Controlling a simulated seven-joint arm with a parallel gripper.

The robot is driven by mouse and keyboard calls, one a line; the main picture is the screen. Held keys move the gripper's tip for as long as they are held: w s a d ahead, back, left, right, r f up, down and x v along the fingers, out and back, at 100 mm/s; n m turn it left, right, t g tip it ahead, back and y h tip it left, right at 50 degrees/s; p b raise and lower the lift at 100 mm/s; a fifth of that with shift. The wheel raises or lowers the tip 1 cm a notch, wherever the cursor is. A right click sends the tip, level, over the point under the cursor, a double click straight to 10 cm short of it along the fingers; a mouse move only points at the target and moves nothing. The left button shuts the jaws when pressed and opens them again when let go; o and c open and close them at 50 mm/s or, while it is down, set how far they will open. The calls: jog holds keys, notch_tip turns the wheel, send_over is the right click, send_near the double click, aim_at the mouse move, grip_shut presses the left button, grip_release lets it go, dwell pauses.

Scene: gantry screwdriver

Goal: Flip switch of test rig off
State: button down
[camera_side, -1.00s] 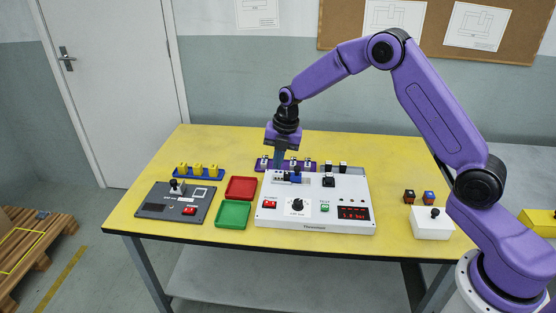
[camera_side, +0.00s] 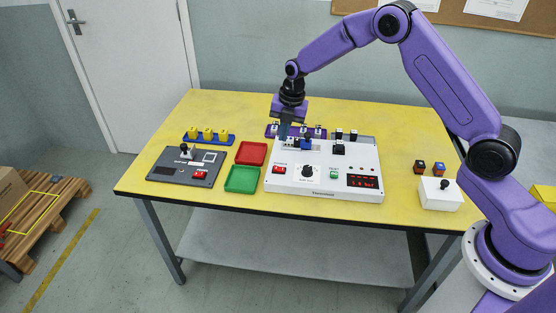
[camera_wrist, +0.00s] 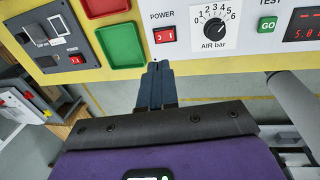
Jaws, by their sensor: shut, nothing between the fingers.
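The test rig (camera_side: 325,191) is a white box on the yellow table, with a lit red display, an air dial and a green button. Its red power switch (camera_side: 279,169) sits at the front left; it also shows in the wrist view (camera_wrist: 165,36). Which way the rocker is tipped is too small to tell. My gripper (camera_side: 284,144) is over the rig's back left part in the side view, behind the switch. In the wrist view its shut, empty fingertips (camera_wrist: 155,67) appear just below the switch in the picture; no contact shows.
A dark panel (camera_side: 165,167) left of the rig has its own red switch (camera_side: 200,174). Red tray (camera_side: 250,153) and green tray (camera_side: 241,179) lie between them. Small connectors stand at the rig's back near my fingers. A white box with a black knob (camera_side: 436,197) is at right.

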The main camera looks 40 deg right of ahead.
aim_at(276, 167)
jog(key=f, duration=0.3)
jog(key=a+f, duration=0.1)
jog(key=f, duration=0.3)
jog(key=w+f, duration=0.1)
jog(key=f, duration=0.3)
jog(key=shift+w+a, duration=0.1)
jog(key=shift+a, duration=0.05)
